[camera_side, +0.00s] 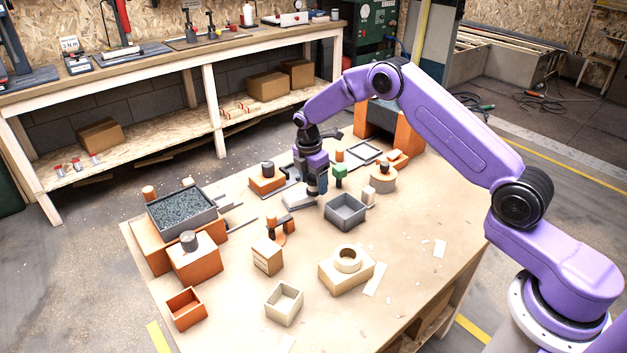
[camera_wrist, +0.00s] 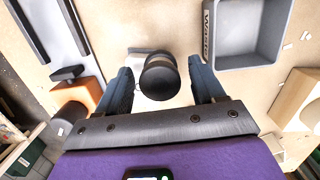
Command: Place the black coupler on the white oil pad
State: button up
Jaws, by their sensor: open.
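The black coupler (camera_wrist: 159,77), a dark round cylinder, stands between my gripper's fingers in the wrist view. My gripper (camera_wrist: 162,88) is open, with a visible gap on each side of the coupler. In the side view my gripper (camera_side: 316,192) is low over the middle of the table, and I cannot make out the coupler there. A pale flat piece, perhaps the white oil pad (camera_wrist: 141,58), shows partly behind the coupler in the wrist view. A pale grey slab (camera_side: 296,201) lies left of my fingertips in the side view; I cannot tell if it is the same piece.
A grey open bin (camera_side: 345,211) stands close right of my gripper; it shows lettered in the wrist view (camera_wrist: 243,35). An orange block with a dark top (camera_side: 267,181) is to the left. A green-topped piece (camera_side: 340,171) is close behind. The table's right front is mostly clear.

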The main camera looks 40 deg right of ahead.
aim_at(310, 180)
notch_tip(310, 180, up, 12)
jog(key=a, duration=0.1)
jog(key=s+a+r+m, duration=0.1)
jog(key=s+a+r, duration=0.3)
jog(key=s+a, duration=0.35)
jog(key=s+a+r+m+y, duration=0.1)
jog(key=s+a+r, duration=0.1)
jog(key=s, duration=0.5)
jog(key=s+a+r+m, duration=0.1)
jog(key=s+r, duration=0.1)
jog(key=s, duration=0.5)
jog(key=s+d+f+m, duration=0.1)
jog(key=s+d, duration=0.2)
jog(key=s, duration=0.9)
jog(key=s+d+m, duration=0.1)
jog(key=s+d, duration=0.3)
jog(key=s, duration=0.8)
jog(key=shift+f+m+y, duration=0.3)
jog(key=shift+f+y, duration=0.05)
jog(key=shift+y, duration=0.05)
jog(key=shift+d, duration=0.1)
jog(key=shift+o, duration=0.5)
